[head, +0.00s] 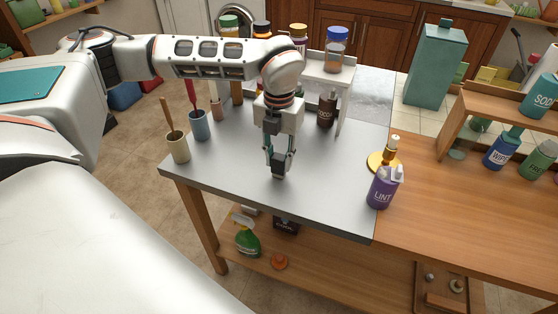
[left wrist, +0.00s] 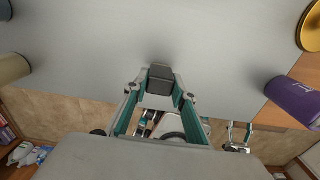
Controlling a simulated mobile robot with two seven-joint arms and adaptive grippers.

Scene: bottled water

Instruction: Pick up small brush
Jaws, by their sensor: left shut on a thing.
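My left gripper (head: 279,172) points down over the grey tabletop (head: 225,170), near its middle. Its fingers are shut on a small dark grey piece, which also shows at the fingertips in the left wrist view (left wrist: 160,76). I cannot tell whether this piece is the small brush. A beige cup (head: 179,148) with a wooden handle (head: 167,114) stands at the left edge of the tabletop. A blue-grey cup (head: 200,126) with a red handle (head: 190,90) stands behind it. What these handles end in is hidden. My right gripper may be the small shape low in the left wrist view (left wrist: 238,138).
A purple LINT bottle (head: 383,188) and a gold-based pump bottle (head: 390,150) stand at the right. A dark cocoa bottle (head: 326,109) is behind the gripper, by a white riser (head: 345,75) with bottles. The tabletop's front is clear.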

